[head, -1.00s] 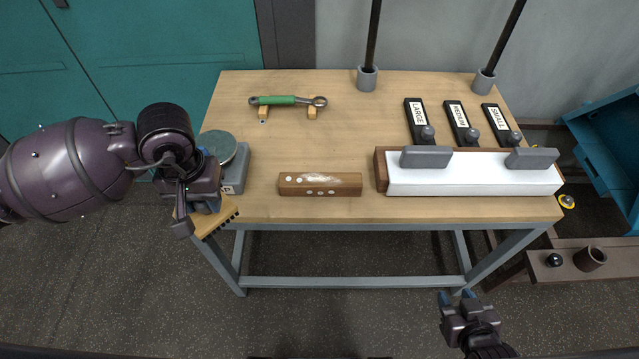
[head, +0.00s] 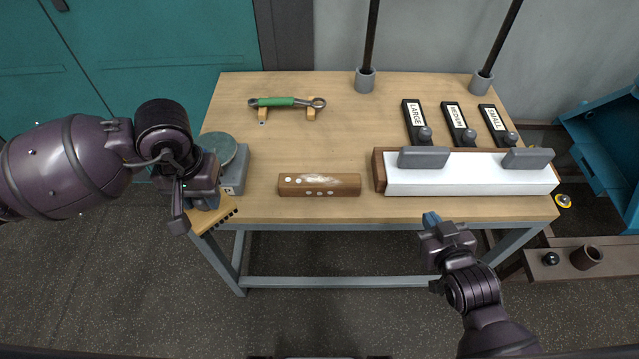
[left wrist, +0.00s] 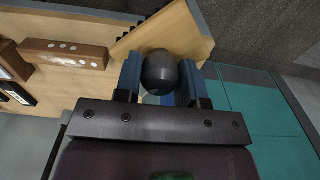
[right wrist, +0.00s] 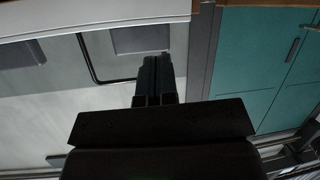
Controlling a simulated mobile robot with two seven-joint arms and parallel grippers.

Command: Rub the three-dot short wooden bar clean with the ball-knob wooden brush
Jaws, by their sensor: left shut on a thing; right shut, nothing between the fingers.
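The short wooden bar (head: 345,190) lies near the table's front edge, with three white dots on its front face. Its top has two visible dots and a whitish smear. It also shows in the left wrist view (left wrist: 40,50). My left gripper (head: 205,200) is shut on the dark ball knob (left wrist: 160,72) of the wooden brush (head: 215,216). The brush is at the table's front left corner, dark bristles showing along one edge, apart from the bar. My right gripper (head: 431,219) is shut and empty at the table's front edge, below the white-topped block; it also shows in the right wrist view (right wrist: 154,78).
A grey scale (head: 234,178) with a round plate stands beside the brush. A white-topped block with grey pads (head: 470,180) sits right of the bar. Labelled black holders (head: 460,125) and a green-handled wrench (head: 275,102) are behind. The table middle is clear.

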